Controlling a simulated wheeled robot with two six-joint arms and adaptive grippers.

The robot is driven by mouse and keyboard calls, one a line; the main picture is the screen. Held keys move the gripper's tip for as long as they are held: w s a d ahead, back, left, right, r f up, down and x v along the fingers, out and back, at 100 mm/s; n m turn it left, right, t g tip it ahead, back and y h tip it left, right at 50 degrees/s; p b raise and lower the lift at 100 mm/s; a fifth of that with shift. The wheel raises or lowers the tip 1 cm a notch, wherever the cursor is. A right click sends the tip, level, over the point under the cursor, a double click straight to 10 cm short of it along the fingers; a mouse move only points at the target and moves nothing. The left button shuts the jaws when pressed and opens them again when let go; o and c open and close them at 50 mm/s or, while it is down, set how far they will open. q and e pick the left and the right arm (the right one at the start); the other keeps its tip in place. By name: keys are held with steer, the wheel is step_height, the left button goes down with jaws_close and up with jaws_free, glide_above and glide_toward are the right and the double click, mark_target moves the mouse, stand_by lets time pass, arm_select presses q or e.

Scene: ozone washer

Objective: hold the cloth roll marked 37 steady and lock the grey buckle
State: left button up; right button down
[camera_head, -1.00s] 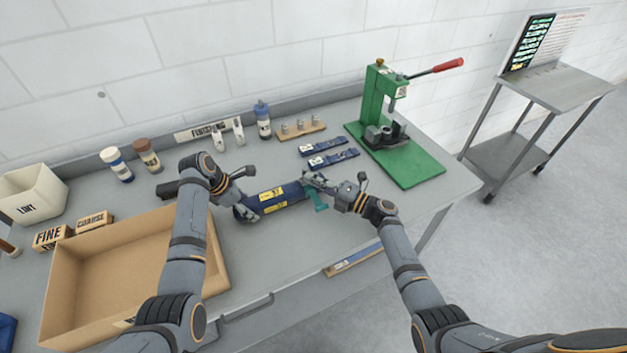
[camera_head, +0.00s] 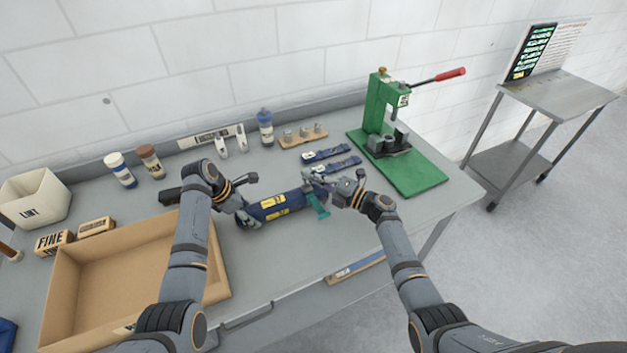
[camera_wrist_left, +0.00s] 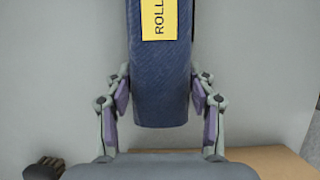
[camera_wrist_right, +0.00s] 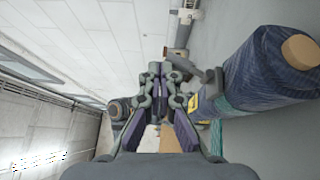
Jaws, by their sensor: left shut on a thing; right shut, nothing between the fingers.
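The cloth roll (camera_head: 272,207) is a dark blue cylinder with yellow labels, lying on the bench; its number is too small to read. My left gripper (camera_head: 241,214) is shut around its left end, and the left wrist view shows the roll (camera_wrist_left: 162,85) between both fingers. A teal strap (camera_head: 319,206) hangs at the roll's right end. My right gripper (camera_head: 322,181) is shut and empty at that end. In the right wrist view its fingertips (camera_wrist_right: 160,75) are left of the roll (camera_wrist_right: 268,72). A grey part, perhaps the buckle (camera_wrist_right: 213,84), lies between them; whether it is locked cannot be told.
An open cardboard tray (camera_head: 222,262) is at the front left. A green press (camera_head: 400,160) stands on the right. Bottles (camera_head: 150,160) and a pegged wooden block (camera_head: 303,135) line the back.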

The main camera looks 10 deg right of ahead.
steer(key=shift+w, duration=0.25)
steer(key=v, duration=1.2)
arm_select(q)
steer(key=o, duration=1.7)
